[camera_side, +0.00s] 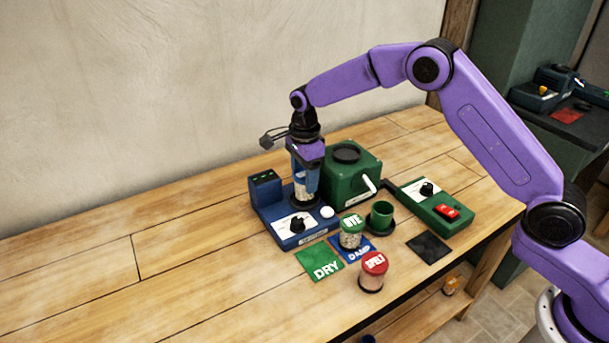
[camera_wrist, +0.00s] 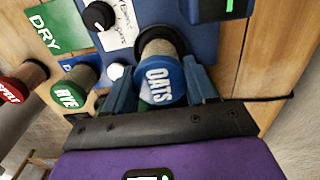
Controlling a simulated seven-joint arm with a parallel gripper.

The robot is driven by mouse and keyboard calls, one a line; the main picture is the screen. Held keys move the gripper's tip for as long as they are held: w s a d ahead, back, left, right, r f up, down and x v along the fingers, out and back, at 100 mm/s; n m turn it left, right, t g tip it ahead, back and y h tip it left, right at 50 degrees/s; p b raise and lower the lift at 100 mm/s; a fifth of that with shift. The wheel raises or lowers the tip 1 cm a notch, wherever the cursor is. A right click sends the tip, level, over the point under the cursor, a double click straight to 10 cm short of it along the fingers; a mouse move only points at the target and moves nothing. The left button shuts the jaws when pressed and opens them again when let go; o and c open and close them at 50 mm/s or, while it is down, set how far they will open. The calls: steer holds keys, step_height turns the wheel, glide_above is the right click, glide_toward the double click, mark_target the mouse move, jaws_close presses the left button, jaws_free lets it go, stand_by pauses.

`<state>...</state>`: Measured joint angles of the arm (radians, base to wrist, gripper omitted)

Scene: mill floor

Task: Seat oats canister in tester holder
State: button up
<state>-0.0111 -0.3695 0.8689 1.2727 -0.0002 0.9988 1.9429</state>
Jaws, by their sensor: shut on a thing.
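The oats canister (camera_wrist: 160,85) has a blue lid lettered OATS and a clear body with pale grain. My gripper (camera_side: 306,178) is shut on it, with one blue finger on each side in the wrist view. The canister is upright over the black round holder (camera_wrist: 178,34) of the blue tester (camera_side: 284,231). Its lower end is at the holder ring; I cannot tell whether it is fully down inside. The tester has a dial, a white button and a small box with green lights.
The green-lidded rye canister (camera_side: 351,232) stands on the blue DAMP card (camera_side: 366,256). The red-lidded spelt canister (camera_side: 373,269) stands in front. A green DRY card (camera_side: 319,264), green cup (camera_side: 381,216), green cranked mill (camera_side: 347,180) and switch box (camera_side: 436,204) are nearby. The table's left is clear.

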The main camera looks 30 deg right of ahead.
steer(key=shift+f, duration=0.65)
stand_by(0.7)
steer(key=o, duration=0.9)
steer(key=shift+r, duration=5.5)
